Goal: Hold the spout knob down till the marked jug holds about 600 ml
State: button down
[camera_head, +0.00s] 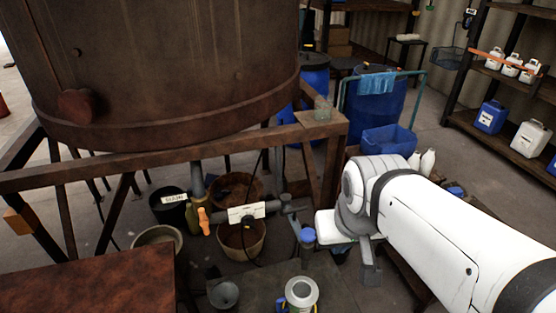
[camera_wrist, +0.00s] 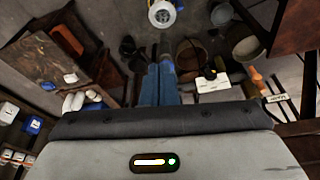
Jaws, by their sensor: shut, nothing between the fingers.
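The jug (camera_head: 300,294), pale with a round open top and yellow marks, stands on the low dark surface at the bottom of the head view. It also shows at the top of the wrist view (camera_wrist: 162,14). Its level cannot be read. My gripper's blue fingers (camera_wrist: 159,68) are shut together and empty, pointing towards the pipe end. The fingers hide what lies under them, so contact with the knob cannot be told. No stream is visible.
The rusty vat (camera_head: 170,70) stands on a brown frame (camera_head: 150,165) over the pipe. A white label (camera_head: 246,211) hangs on the pipe. A small grey funnel-like vessel (camera_head: 224,294) stands left of the jug.

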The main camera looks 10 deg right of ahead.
jog(key=shift+w, duration=0.1)
dwell(0.5)
jog(key=n+g+y, duration=0.1)
jog(key=n+g, duration=0.2)
jog(key=n, duration=1.6)
send_over(309, 233)
jog(key=d, duration=0.2)
notch_tip(309, 233, down, 4)
jog(key=shift+w+f+n, duration=0.2)
jog(key=shift+f+n, duration=0.05)
jog(key=shift+n, duration=0.45)
jog(key=f+p, duration=0.1)
jog(key=f, duration=0.3)
jog(key=a+f+p, duration=0.1)
jog(key=f, duration=0.4)
jog(key=f+p, duration=0.1)
jog(key=f, duration=0.4)
jog(key=shift+s+a, duration=0.1)
jog(key=shift+a, duration=0.2)
